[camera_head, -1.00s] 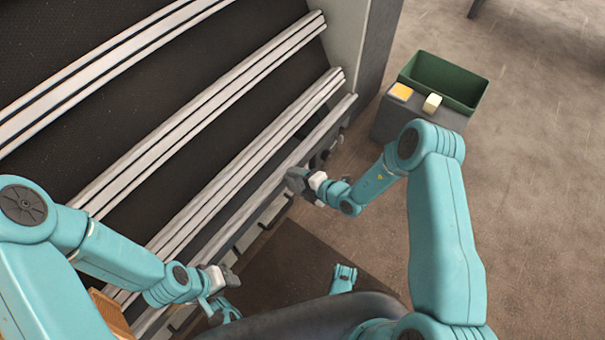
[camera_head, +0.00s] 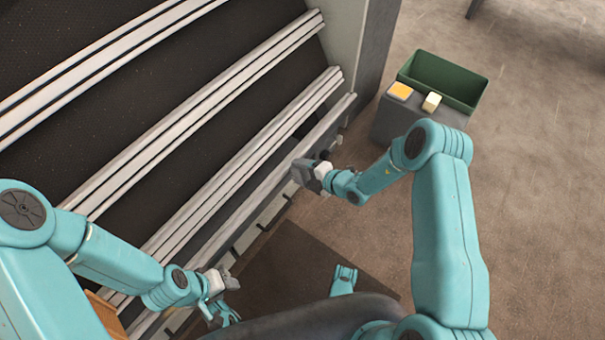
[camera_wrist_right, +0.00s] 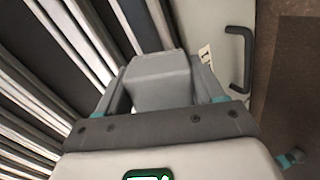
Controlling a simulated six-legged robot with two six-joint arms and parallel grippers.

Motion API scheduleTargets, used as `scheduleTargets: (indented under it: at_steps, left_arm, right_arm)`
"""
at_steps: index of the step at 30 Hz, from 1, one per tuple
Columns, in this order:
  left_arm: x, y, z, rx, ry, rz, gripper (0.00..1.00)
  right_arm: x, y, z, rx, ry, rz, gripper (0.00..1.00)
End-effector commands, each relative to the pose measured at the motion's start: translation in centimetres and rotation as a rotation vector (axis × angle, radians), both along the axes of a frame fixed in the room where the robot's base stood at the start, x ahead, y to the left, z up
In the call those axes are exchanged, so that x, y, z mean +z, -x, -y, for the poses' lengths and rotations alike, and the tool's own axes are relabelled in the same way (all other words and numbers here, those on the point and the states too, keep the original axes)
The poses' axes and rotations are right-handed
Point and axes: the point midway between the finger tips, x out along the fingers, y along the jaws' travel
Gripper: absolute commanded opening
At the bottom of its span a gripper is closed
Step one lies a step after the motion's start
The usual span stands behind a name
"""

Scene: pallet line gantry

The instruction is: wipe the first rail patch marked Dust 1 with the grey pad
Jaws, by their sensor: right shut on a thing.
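My right gripper (camera_head: 304,172) is shut on the grey pad, which shows as a grey block between its fingers in the right wrist view (camera_wrist_right: 158,82). In the head view the gripper and pad are at the outer edge of the rails, near the nearest rail (camera_head: 290,155). I cannot tell whether the pad touches a rail. My left gripper (camera_head: 228,281) is low at the left, near the lower end of the rails; its jaws are too small to read. No patch marked Dust 1 can be made out.
Several pale rails (camera_head: 235,190) run diagonally over a dark bed. A green bin (camera_head: 445,80) stands behind a grey block (camera_head: 388,122) bearing an orange-yellow pad (camera_head: 400,91) and a cream block (camera_head: 431,102). A black handle (camera_wrist_right: 243,60) shows in the wrist view. Open floor lies right.

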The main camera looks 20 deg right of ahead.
Motion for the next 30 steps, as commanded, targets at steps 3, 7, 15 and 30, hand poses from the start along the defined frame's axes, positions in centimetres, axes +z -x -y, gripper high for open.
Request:
scheduleTargets:
  at_steps: [3, 7, 15, 30]
  left_arm:
    - [0.7, 0.0, 0.0, 0.000, 0.000, 0.000, 0.43]
    - [2.0, 0.0, 0.0, 0.000, 0.000, 0.000, 0.43]
    - [4.1, 0.0, 0.0, 0.000, 0.000, 0.000, 0.43]
    - [4.6, 0.0, 0.0, 0.000, 0.000, 0.000, 0.43]
  right_arm:
    - [0.9, -0.1, 0.6, -0.009, 0.002, 0.013, 0.19]
    - [1.6, 1.0, 1.3, -0.008, 0.001, 0.008, 0.19]
    - [2.9, 3.2, 2.9, -0.006, 0.002, 0.007, 0.19]
    - [3.1, 4.0, 3.4, -0.003, 0.001, 0.007, 0.19]
